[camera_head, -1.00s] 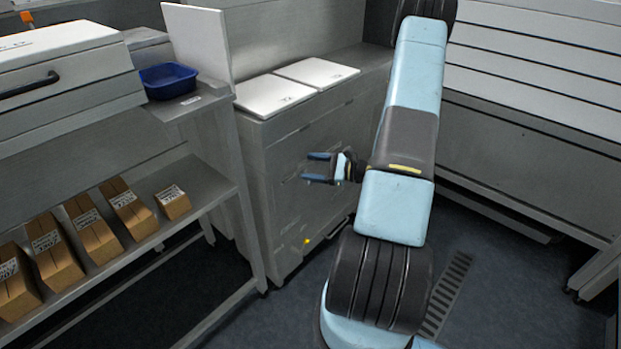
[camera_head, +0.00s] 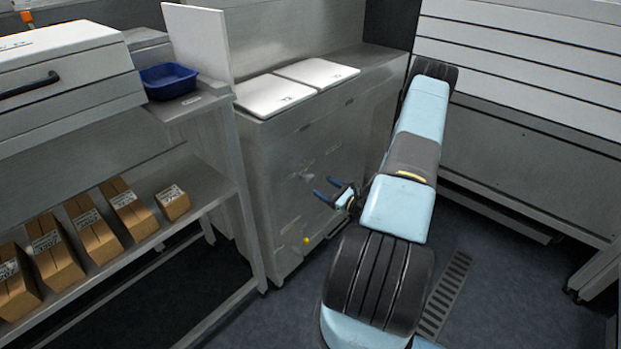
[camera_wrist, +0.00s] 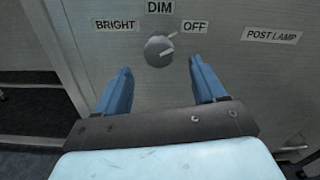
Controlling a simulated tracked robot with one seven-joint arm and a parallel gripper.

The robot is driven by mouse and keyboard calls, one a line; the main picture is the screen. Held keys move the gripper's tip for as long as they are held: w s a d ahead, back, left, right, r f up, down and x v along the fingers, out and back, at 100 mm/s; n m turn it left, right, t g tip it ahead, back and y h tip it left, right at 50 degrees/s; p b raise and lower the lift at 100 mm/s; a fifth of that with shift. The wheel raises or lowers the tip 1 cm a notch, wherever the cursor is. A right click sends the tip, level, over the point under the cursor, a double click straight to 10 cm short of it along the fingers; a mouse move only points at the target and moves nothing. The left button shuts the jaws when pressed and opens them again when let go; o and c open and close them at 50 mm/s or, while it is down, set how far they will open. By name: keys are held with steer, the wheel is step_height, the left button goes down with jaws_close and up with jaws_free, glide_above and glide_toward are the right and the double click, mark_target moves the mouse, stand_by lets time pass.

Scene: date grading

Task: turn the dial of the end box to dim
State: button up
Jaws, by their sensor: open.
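The end box (camera_head: 290,200) is a grey metal cabinet with two white lids on top. Its round grey dial (camera_wrist: 158,49) shows in the wrist view under the DIM label (camera_wrist: 159,6), with BRIGHT (camera_wrist: 117,25) at left and OFF (camera_wrist: 195,27) at right. A pale pointer mark on the dial points up and right, toward OFF. The dial also shows small in the head view (camera_head: 307,177). My gripper (camera_head: 324,188) is open and empty, apart from the dial. In the wrist view its blue fingers (camera_wrist: 160,80) stand below the dial, one to each side.
A POST LAMP label (camera_wrist: 271,36) is right of the dial. A yellow knob (camera_head: 306,240) sits low on the box. A shelf rack (camera_head: 205,188) with several cartons and a blue tub (camera_head: 168,81) stands at left. Open floor lies in front of the box.

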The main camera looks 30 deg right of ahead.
mark_target(313, 181)
steer(key=x, duration=0.9)
steer(key=shift+c, duration=0.3)
